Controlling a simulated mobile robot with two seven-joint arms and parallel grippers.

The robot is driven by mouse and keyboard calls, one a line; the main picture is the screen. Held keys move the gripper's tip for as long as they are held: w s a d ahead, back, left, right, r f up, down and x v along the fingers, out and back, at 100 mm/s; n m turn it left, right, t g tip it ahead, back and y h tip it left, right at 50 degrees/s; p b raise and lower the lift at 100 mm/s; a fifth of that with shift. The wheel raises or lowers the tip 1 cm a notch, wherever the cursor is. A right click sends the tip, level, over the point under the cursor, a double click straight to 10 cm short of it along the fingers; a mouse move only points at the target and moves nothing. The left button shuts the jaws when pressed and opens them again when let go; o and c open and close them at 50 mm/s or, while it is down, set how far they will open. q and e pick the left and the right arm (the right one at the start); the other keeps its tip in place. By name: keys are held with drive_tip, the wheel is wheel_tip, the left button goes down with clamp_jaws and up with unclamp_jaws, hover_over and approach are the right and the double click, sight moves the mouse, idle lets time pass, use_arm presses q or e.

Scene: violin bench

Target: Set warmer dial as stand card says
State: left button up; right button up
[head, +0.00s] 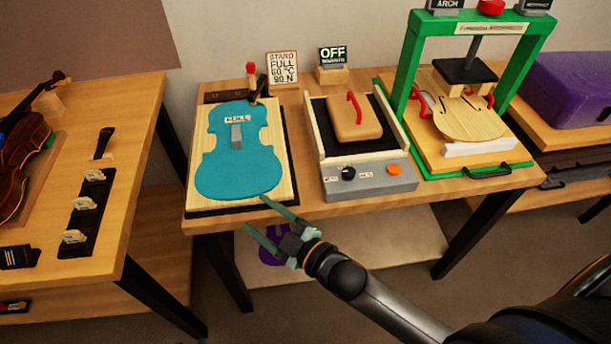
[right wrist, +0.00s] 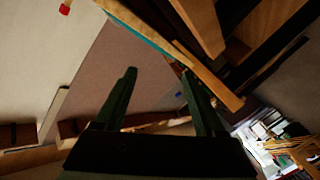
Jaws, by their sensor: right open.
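The warmer (head: 390,183) has a grey front panel with a black dial (head: 348,173) and an orange button (head: 394,169). Small white labels flank the dial; their text and the dial's setting are too small to read. The stand card (head: 283,67) behind the bench reads "STAND FULL 60 °C 90 N". A small display (head: 333,57) reads "OFF". My right gripper (head: 257,214) is open and empty at the bench's front edge, left of the dial and apart from it. Its two fingers also show in the right wrist view (right wrist: 158,92). My left gripper is out of view.
A teal violin-shaped plate (head: 238,165) lies on a board left of the warmer. A wooden block with a red handle (head: 357,118) sits on the warmer's bed. A green press (head: 405,65) stands right of it. A side table (head: 120,180) is at left, with a floor gap between.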

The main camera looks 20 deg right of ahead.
drive_tip(key=a+r+n+g+y+b, duration=0.2)
drive_tip(key=a+r+n+g+y, duration=0.4)
drive_tip(key=a+r+n+y, duration=0.95)
drive_tip(key=n+g+h+b, duration=0.8)
drive_tip(key=n+h, duration=1.6)
drive_tip(key=n, duration=1.1)
hover_over(349, 171)
wheel_tip(349, 171, down, 3)
drive_tip(key=g, duration=0.1)
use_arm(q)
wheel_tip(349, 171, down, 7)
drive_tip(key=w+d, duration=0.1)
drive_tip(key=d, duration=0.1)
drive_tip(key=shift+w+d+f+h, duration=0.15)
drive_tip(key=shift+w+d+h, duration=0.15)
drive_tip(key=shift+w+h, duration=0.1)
use_arm(e)
drive_tip(key=shift+y, duration=0.25)
wheel_tip(349, 171, down, 12)
drive_tip(key=shift+f, duration=0.1)
